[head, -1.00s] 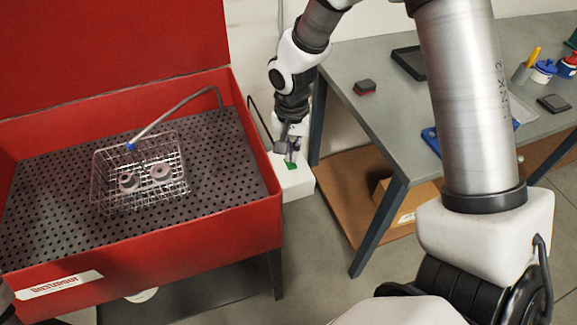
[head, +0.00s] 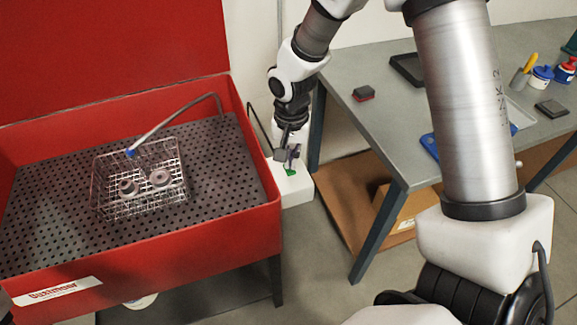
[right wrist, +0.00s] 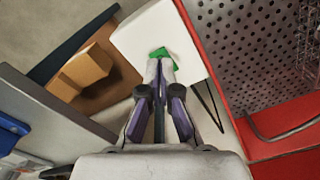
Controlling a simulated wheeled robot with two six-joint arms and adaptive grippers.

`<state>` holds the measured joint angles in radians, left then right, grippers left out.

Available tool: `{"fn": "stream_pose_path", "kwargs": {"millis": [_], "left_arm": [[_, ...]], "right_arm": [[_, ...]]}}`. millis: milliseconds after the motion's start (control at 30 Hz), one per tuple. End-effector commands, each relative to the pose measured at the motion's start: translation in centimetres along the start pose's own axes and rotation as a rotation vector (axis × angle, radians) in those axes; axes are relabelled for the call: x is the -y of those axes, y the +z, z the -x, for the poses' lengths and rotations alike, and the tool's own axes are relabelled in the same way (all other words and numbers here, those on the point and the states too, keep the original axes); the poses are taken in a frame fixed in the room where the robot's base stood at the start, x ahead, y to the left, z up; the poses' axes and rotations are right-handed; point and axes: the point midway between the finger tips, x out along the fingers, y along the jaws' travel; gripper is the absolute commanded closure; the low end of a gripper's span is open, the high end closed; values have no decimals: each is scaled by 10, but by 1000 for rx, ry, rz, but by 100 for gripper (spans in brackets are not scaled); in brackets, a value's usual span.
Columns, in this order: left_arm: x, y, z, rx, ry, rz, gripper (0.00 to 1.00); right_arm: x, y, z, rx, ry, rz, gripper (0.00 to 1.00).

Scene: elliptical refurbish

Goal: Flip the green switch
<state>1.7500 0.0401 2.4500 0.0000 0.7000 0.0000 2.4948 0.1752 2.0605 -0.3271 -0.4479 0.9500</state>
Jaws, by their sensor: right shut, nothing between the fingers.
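The green switch (head: 291,172) sits on top of a white box (head: 298,190) between the red wash basin and the grey table. In the right wrist view the green switch (right wrist: 163,55) shows just beyond my fingertips, partly hidden by them, on the white box (right wrist: 140,35). My right gripper (head: 291,160) points down at the switch, shut and empty. In the right wrist view its fingertips (right wrist: 160,68) are together and overlap the near part of the switch; I cannot tell whether they touch it. My left gripper is not in view.
The red basin (head: 200,225) with a wire basket (head: 118,205) holding two grey parts stands left of the box. The grey table (head: 385,125) stands to the right, with a cardboard box (head: 402,205) on its lower shelf. The box lies in the narrow gap between.

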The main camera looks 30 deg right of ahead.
Motion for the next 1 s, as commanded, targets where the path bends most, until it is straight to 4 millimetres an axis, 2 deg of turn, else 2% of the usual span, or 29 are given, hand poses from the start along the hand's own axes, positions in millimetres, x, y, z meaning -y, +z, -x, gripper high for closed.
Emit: {"fn": "stream_pose_path", "kwargs": {"millis": [1000], "left_arm": [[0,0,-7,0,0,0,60]], "right_arm": [[0,0,-10,0,0,0,100]]}}
